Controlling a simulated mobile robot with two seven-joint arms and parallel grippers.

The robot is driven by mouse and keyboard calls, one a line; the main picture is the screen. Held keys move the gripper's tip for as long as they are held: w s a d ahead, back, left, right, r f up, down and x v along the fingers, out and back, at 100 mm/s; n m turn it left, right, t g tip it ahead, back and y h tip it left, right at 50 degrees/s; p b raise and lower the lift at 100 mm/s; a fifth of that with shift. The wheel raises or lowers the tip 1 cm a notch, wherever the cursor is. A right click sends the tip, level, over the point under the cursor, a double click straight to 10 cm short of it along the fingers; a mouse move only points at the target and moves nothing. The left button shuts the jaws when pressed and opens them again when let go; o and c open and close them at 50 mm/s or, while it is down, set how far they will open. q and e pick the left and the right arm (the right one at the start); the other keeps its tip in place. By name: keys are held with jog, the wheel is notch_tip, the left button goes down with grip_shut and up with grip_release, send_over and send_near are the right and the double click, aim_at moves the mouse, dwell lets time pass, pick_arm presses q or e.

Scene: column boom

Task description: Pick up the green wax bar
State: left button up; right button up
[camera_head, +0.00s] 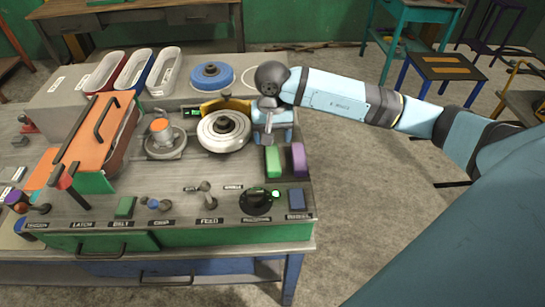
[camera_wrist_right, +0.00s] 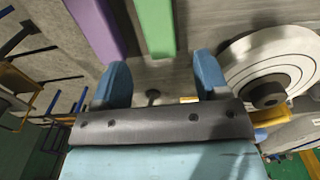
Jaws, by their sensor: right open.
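The green wax bar (camera_head: 273,162) lies on the right part of the grey machine top, its long side running front to back. It also shows at the top of the right wrist view (camera_wrist_right: 155,25). A purple bar (camera_head: 298,158) lies close to its right and also shows in the right wrist view (camera_wrist_right: 97,27). My right gripper (camera_head: 272,138) is just behind the green bar, pointing down. In the right wrist view its two blue fingers (camera_wrist_right: 160,66) are apart with nothing held between them; the green bar lies beyond them. My left gripper is out of view.
A white spool (camera_head: 223,131) stands close to the left of my right gripper. Behind it is a blue disc (camera_head: 211,76). A control panel with a black knob (camera_head: 256,202) and levers lies in front. An orange-lidded box (camera_head: 93,140) stands left.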

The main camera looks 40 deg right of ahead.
aim_at(272, 151)
jog(key=shift+f, duration=0.65)
jog(key=f+p, duration=0.1)
jog(key=f, duration=0.1)
jog(key=f+p, duration=0.1)
jog(key=f, duration=0.1)
jog(key=shift+s+a+f, duration=0.1)
jog(key=shift+s+a, duration=0.05)
jog(key=shift+s, duration=0.05)
jog(key=shift+f, duration=0.5)
jog(key=c, duration=1)
